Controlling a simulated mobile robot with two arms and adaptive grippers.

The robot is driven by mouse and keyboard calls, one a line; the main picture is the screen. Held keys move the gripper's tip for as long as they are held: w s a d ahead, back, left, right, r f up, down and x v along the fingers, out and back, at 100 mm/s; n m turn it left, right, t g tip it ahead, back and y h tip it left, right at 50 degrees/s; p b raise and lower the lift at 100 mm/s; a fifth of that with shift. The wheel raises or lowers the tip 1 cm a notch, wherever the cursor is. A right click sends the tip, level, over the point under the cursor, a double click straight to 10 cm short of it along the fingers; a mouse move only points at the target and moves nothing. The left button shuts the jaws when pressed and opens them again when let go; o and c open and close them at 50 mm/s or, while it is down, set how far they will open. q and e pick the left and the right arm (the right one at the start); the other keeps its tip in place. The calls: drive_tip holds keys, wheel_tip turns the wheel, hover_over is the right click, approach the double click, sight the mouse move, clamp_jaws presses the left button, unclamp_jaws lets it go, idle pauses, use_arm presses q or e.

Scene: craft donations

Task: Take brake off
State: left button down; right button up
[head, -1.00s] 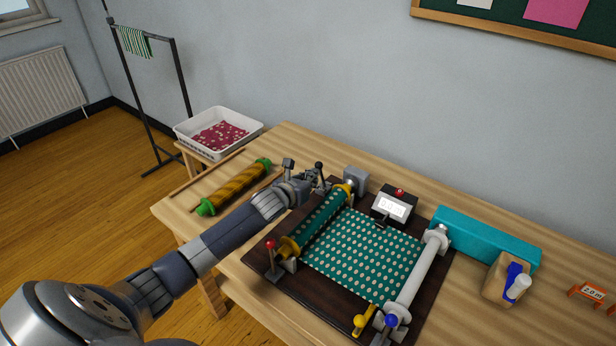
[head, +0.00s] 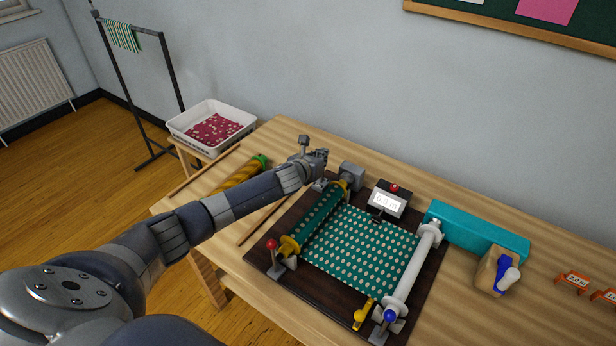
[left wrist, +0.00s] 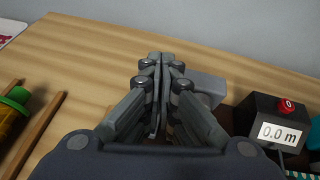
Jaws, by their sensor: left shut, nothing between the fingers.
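A cloth winder on a dark board (head: 326,302) holds a green dotted cloth (head: 362,247), stretched from a green roll (head: 318,214) to a white roller (head: 411,275). A red-knobbed lever (head: 271,244) stands at the roll's near end, and a yellow lever (head: 362,315) lies by the white roller's near end. I cannot tell which part is the brake. My left gripper (head: 321,157) is shut and empty above the roll's far end, by a grey block (head: 351,175). Its closed fingers (left wrist: 158,65) show in the left wrist view. The black-knobbed lever there is hidden. My right gripper is not in view.
A meter (head: 388,203) with a red button reads 0.0 m in the left wrist view (left wrist: 277,133). A teal box (head: 477,233) and a wooden block with a blue-and-white item (head: 495,272) stand right. A yellow-green roll (head: 240,175) lies left, beside sticks. A white tray (head: 212,128) stands beyond.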

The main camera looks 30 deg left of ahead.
use_arm(q)
drive_tip(key=shift+w, duration=1)
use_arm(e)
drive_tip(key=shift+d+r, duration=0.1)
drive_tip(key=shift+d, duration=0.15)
use_arm(q)
drive_tip(key=shift+d, duration=0.1)
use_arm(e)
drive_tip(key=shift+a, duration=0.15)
